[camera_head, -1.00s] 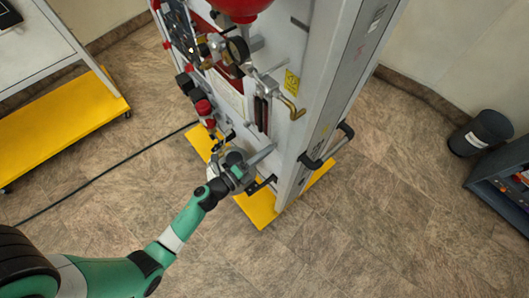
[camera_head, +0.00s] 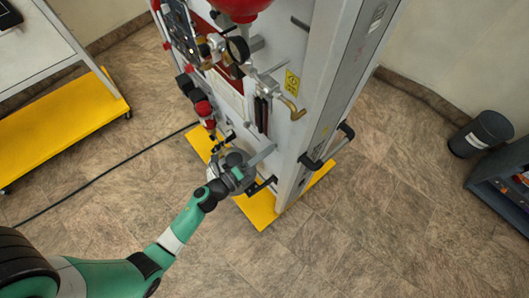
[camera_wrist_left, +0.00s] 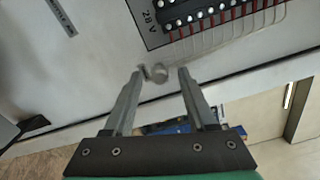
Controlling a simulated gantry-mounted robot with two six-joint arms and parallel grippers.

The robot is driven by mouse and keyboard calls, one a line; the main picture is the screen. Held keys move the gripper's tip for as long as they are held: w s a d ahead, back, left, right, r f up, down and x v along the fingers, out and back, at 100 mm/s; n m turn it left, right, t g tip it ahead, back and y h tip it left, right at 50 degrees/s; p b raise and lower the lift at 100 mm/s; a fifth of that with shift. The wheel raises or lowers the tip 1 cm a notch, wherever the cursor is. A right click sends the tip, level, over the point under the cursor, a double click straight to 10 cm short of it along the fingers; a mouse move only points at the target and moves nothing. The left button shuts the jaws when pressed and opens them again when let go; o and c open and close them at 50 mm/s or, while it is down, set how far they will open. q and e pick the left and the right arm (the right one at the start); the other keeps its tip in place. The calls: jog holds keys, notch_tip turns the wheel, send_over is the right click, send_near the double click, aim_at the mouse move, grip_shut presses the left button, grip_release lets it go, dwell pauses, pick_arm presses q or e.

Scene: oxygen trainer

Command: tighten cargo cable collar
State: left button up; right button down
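My left gripper (camera_head: 247,144) is at the lower part of the trainer's panel in the head view, its fingers pointing at the panel. In the left wrist view the gripper (camera_wrist_left: 161,73) is open, its two grey fingers apart. A small grey round fitting (camera_wrist_left: 158,73) shows in the gap near the fingertips, closer to the left finger. It may be the cable collar, but it is blurred and I cannot tell whether it touches that finger. In the head view my wrist hides this spot. My right gripper is in neither view.
The tall grey trainer (camera_head: 325,90) stands on a yellow base (camera_head: 258,208). A red-and-black fitting (camera_head: 204,108) and a black handle (camera_head: 327,149) stick out from it. A black cable (camera_head: 95,178) runs across the floor. A terminal strip (camera_wrist_left: 215,17) sits above the fitting.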

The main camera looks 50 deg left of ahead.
pick_arm(q)
jog(key=shift+s, duration=0.1)
jog(key=s+p, duration=0.1)
jog(key=s, duration=1)
jog(key=shift+s+p, duration=0.2)
jog(key=shift+p, duration=0.2)
